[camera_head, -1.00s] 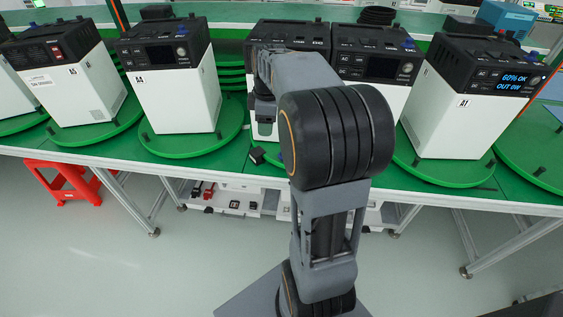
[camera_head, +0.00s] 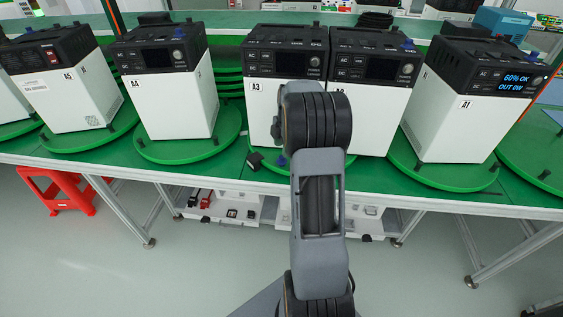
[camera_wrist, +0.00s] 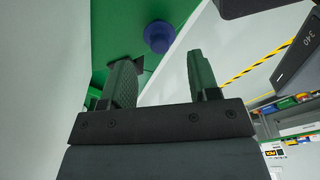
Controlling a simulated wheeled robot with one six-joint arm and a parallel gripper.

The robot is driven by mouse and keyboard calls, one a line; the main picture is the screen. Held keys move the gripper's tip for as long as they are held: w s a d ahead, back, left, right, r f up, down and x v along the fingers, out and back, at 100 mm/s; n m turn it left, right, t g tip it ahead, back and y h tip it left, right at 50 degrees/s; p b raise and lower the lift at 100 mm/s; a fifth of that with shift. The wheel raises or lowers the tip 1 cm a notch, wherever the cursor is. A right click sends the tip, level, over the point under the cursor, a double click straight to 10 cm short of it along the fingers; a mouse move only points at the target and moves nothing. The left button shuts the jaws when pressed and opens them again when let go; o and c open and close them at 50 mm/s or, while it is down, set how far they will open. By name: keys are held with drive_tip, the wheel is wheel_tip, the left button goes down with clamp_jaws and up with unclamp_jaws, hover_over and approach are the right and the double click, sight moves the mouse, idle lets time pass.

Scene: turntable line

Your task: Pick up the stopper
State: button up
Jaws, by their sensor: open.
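A small blue-purple round piece (camera_wrist: 157,36), which looks like the stopper, is on a green surface in the wrist view. It shows just beyond the gap between my fingertips, apart from both. My gripper (camera_wrist: 160,62) is open, with a dark finger on each side and nothing between them. In the head view my gripper is hidden behind my arm, in front of the unit A3 (camera_head: 262,99).
White units with black tops stand on green turntables (camera_head: 187,150), including A4 (camera_head: 175,103) and A1 (camera_head: 452,130). A small black block (camera_head: 255,160) sits at the table's front edge near A3. A red stool (camera_head: 57,188) is below left. The floor in front is clear.

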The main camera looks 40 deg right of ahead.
drive_tip(key=shift+w+a+f, duration=0.1)
drive_tip(key=shift+a+f, duration=0.1)
drive_tip(key=shift+f, duration=1.15)
drive_tip(key=shift+a+f, duration=0.15)
drive_tip(key=shift+f, duration=1.2)
drive_tip(key=c, duration=0.7)
drive_tip(key=shift+r, duration=0.15)
drive_tip(key=shift+r, duration=0.6)
drive_tip(key=s+d+r, duration=0.2)
drive_tip(key=s+r, duration=0.9)
drive_tip(key=s, duration=0.2)
drive_tip(key=shift+s+d+r+b, duration=0.3)
drive_tip(key=shift+s+d, duration=0.1)
